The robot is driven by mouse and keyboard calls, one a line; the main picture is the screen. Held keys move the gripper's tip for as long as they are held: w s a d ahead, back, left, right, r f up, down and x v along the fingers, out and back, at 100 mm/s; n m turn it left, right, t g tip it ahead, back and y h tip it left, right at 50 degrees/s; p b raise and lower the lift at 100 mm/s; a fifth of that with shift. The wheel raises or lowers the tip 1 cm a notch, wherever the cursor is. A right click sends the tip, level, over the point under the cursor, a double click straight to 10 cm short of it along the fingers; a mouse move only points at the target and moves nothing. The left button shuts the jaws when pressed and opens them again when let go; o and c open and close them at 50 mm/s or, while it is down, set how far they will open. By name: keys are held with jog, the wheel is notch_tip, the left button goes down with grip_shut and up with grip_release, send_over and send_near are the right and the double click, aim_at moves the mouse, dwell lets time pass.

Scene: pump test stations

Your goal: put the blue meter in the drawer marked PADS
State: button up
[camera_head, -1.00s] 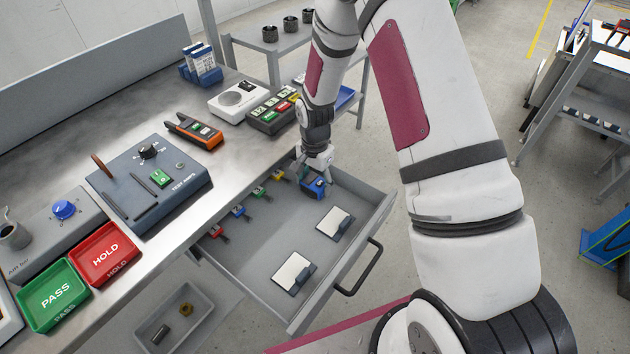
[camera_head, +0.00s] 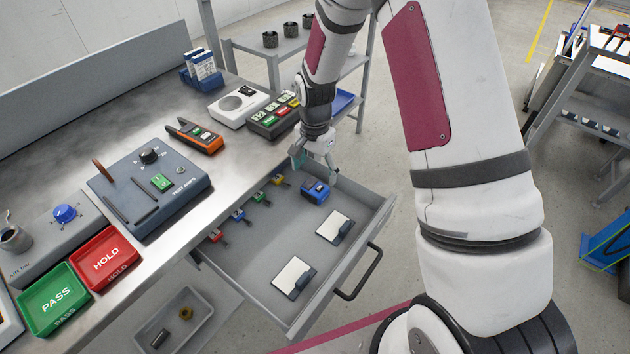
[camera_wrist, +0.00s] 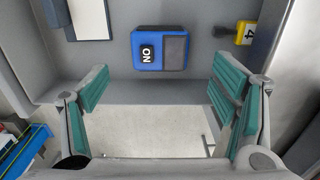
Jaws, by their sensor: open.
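The blue meter (camera_head: 315,191) lies in the open grey drawer (camera_head: 262,262), near its far end. In the wrist view the meter (camera_wrist: 160,49) shows a grey panel and a dark piece marked NO, seen upside down or turned. My gripper (camera_head: 316,166) is open and empty above the far end of the drawer, apart from the meter. In the wrist view its teal-padded fingers (camera_wrist: 160,100) are spread wide, with the meter beyond them. No PADS marking is readable on the drawer in these views.
The drawer also holds two white pads (camera_head: 334,226) (camera_head: 293,276) and a row of small coloured tags (camera_head: 238,215). Its black handle (camera_head: 361,272) sticks out at the front. The bench holds a grey test box (camera_head: 148,185), a red HOLD tray (camera_head: 104,257) and a green PASS tray (camera_head: 54,299).

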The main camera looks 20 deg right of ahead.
notch_tip(320, 180, up, 6)
notch_tip(320, 180, up, 11)
jog(key=n, duration=0.3)
send_over(315, 187)
jog(key=s, duration=0.6)
jog(key=s+r+n+t, duration=0.1)
jog(key=s+r+n, duration=0.1)
jog(key=s+r, duration=0.55)
jog(key=s+r+n+t, duration=0.1)
jog(key=s+r+n, duration=0.1)
jog(key=s, duration=0.7)
jog(key=s+r+n, duration=0.2)
jog(key=s+n, duration=0.2)
jog(key=s, duration=0.5)
jog(key=shift+r+t, duration=0.4)
jog(key=shift+s, duration=0.1)
